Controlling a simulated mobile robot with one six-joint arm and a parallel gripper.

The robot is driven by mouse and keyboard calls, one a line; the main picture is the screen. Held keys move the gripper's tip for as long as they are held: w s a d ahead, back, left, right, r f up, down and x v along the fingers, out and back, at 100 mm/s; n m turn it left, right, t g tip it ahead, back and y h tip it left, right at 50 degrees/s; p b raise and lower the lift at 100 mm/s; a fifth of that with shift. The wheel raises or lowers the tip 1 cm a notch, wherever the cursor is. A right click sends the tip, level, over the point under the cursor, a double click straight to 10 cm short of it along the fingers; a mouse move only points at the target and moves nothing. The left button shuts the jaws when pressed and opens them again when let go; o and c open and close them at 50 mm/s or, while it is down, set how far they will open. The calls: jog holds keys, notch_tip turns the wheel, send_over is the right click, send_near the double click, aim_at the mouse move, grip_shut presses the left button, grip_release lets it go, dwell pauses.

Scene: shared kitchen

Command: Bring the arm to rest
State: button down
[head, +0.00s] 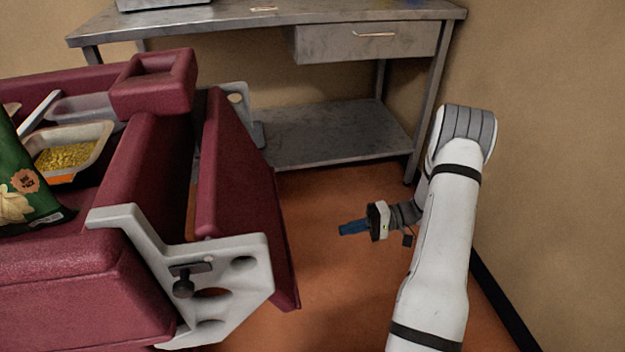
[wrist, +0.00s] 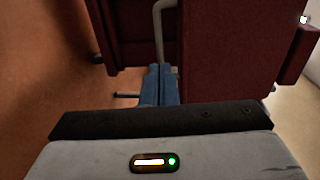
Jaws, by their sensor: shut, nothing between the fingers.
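My gripper (head: 345,229) is at the end of my white arm, right of centre in the head view. It is over the orange floor, pointing left toward the maroon cart, and apart from it in that view. Its blue fingers are together with nothing between them. In the wrist view the closed blue fingers (wrist: 160,84) point at the maroon cart, with a grey bent handle or rod just beyond the fingertips. I cannot tell from this view how near the rod is.
The maroon cart (head: 60,270) fills the left, carrying a green bag (head: 28,185) and a tray of yellow food (head: 103,132). A steel table (head: 270,17) with a drawer and lower shelf stands at the back. A beige wall (head: 560,150) is close on the right. Floor shows between.

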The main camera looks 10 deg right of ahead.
jog(key=s+a+r+t+h+p, duration=0.1)
jog(key=s+r+h+p, duration=0.4)
jog(key=r+p, duration=0.5)
jog(key=s+a+r+h+p, duration=0.3)
jog(key=s+r+h+p, duration=0.3)
jog(key=r, duration=1.9)
jog(key=s+a+r+t+h+p, duration=0.1)
jog(key=s+r+h+p, duration=0.4)
jog(key=r+p, duration=0.9)
notch_tip(320, 180, up, 3)
jog(key=s+a, duration=0.1)
jog(key=s, duration=0.2)
jog(key=shift+a+r+t+h+p, duration=0.2)
jog(key=shift+t+h+p, duration=0.1)
jog(key=shift+p, duration=0.1)
